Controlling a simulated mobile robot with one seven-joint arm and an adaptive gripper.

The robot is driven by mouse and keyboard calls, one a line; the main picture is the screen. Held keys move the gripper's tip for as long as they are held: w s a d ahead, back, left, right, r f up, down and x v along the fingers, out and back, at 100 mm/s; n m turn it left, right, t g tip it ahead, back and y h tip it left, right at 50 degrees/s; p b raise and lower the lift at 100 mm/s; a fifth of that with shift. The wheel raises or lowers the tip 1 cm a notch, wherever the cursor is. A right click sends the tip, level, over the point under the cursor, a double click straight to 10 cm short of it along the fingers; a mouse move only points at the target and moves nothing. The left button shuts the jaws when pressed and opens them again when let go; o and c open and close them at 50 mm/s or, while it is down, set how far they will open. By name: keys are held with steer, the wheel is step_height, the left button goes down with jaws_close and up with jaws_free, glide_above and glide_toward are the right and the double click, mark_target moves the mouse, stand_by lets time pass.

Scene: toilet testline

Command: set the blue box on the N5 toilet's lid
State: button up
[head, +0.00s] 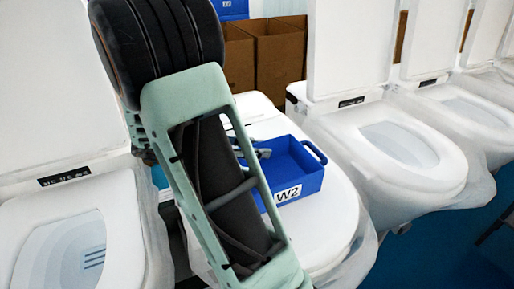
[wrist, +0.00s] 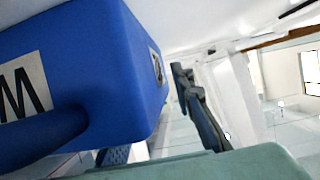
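The blue box (head: 292,170), an open tray with a "W2" label and a handle at its right end, sits level on a closed white toilet lid (head: 312,222) in the middle of the head view. In the wrist view the box (wrist: 110,65) fills the left side, upside down, beside white surface. My gripper (head: 258,153) is at the box's left side, partly hidden behind my arm. In the wrist view the fingers of my gripper (wrist: 155,125) stand apart, one right of the box and one partly hidden behind it. No N5 marking is readable.
Open-lidded toilets stand on the left (head: 75,235) and right (head: 405,145), with more beyond. Cardboard boxes (head: 278,55) and another blue box (head: 232,8) are behind. Blue floor (head: 440,245) shows at the lower right.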

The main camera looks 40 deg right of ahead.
steer(key=shift+r, duration=0.2)
steer(key=v, duration=1.2)
steer(key=shift+w, duration=0.1)
steer(key=shift+a, duration=0.1)
